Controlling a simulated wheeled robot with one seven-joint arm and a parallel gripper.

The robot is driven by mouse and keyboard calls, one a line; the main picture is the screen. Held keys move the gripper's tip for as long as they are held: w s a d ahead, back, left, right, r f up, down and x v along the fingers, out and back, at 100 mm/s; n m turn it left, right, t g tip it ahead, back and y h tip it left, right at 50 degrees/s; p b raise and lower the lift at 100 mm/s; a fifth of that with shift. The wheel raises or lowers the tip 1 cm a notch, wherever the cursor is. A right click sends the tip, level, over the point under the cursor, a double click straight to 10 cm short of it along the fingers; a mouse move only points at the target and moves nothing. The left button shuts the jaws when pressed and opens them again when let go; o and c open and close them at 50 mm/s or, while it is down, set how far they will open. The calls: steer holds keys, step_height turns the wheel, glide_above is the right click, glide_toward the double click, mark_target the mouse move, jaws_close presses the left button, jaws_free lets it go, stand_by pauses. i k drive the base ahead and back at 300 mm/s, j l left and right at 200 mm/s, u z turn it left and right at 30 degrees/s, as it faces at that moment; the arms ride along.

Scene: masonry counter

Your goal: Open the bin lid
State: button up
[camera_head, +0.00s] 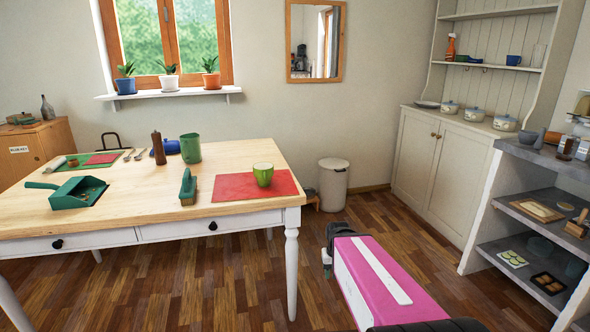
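The bin (333,188) is a pale cream cylinder standing upright on the floor by the back wall, between the table and the cabinet. Its lid (334,163) is a round, light-coloured top that looks shut. A small brown item, perhaps a pedal, shows low at its left side. My gripper (327,264) is at the dark end of my pink arm, over the floor in front of the bin and apart from it. It looks small and is seen from behind, so I cannot tell whether its fingers are open.
The wooden table (130,212) stands left of my arm, with a green cup (263,175), a red mat and a green dustpan (75,193) on it. The cream cabinet (440,175) and a grey shelf unit (545,185) stand right. Wood floor lies open between them.

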mark_target(331, 163)
steer(key=i+l, duration=0.2)
steer(key=l, duration=0.15)
steer(key=i+l+u, duration=0.1)
steer(key=l, duration=0.2)
steer(key=i+l, duration=0.25)
steer(key=i+l+u, duration=0.1)
steer(key=l, duration=0.35)
steer(key=i+l, duration=0.2)
steer(key=l, duration=0.15)
steer(key=i+l+u, duration=0.1)
steer(key=l, duration=0.25)
steer(key=i+l, duration=0.2)
steer(key=l, duration=0.15)
steer(key=i+l, duration=0.2)
steer(key=i, duration=0.15)
steer(key=i+l, duration=0.2)
steer(key=i, duration=1)
steer(key=u, duration=0.05)
